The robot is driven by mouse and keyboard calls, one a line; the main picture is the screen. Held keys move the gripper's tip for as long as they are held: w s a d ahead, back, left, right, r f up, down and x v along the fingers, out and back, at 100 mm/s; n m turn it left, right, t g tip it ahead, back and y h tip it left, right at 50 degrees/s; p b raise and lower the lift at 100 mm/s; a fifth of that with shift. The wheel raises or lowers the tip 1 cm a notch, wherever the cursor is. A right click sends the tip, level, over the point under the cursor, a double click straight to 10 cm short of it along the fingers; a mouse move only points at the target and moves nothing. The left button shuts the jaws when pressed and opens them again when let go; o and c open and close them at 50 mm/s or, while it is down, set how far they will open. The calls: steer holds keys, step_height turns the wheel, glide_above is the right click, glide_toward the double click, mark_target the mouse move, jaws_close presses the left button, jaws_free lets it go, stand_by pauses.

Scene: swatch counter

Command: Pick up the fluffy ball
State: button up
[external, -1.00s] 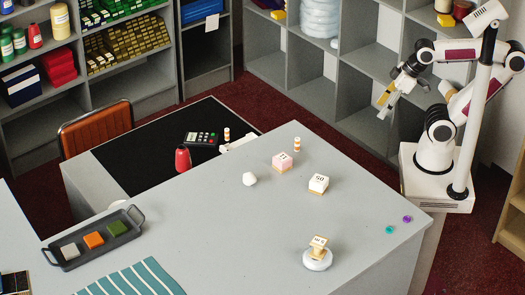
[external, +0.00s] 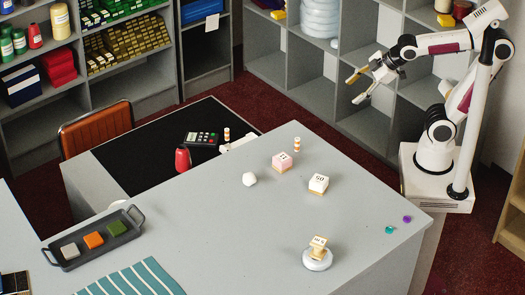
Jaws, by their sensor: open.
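A small white, roundish lump (external: 249,179), which looks like the fluffy ball, sits on the grey counter (external: 220,230) left of the pink block. It is too small to make out its texture. My gripper (external: 353,91) is open and empty, with its fingers spread. It is in the air at the upper right, in front of the grey shelves and well apart from the ball. Nothing hides the ball.
A red bottle (external: 183,158) and a dark tray (external: 100,245) are to the left. The counter's middle is clear.

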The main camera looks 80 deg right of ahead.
steer(key=w+r+n+t, duration=0.2)
steer(key=w+n, duration=0.3)
steer(key=w, duration=0.4)
steer(key=w+r+n+t, duration=0.2)
steer(key=w+r+n, duration=0.1)
steer(key=w+n, duration=0.4)
steer(key=w+a+f+n+t+y, duration=0.1)
steer(key=w+a+n+y, duration=0.15)
steer(key=w+n, duration=0.3)
steer(key=w+a+n+y, duration=0.1)
steer(key=w+a+n, duration=0.3)
steer(key=w, duration=0.3)
steer(key=a+f+n+g+y, duration=0.2)
steer(key=a+f+n+y, duration=0.1)
steer(key=a+f+n, duration=0.2)
steer(key=w+a+f+n+g+y, duration=0.1)
steer(key=a+f+n+g+y, duration=0.1)
steer(key=a+f+n, duration=0.4)
steer(key=a+f+n+g+y, duration=0.2)
steer(key=a+f+n+y, duration=0.3)
steer(key=n, duration=0.6)
steer(key=shift+w+a+f+g, duration=0.2)
steer(key=shift+a, duration=0.25)
steer(key=shift+w+a+f+g, duration=0.15)
steer(key=shift+a+g, duration=0.05)
steer(key=shift+a, duration=0.25)
steer(key=shift+s+a+f+n+y, duration=0.1)
steer(key=shift+n+y, duration=0.15)
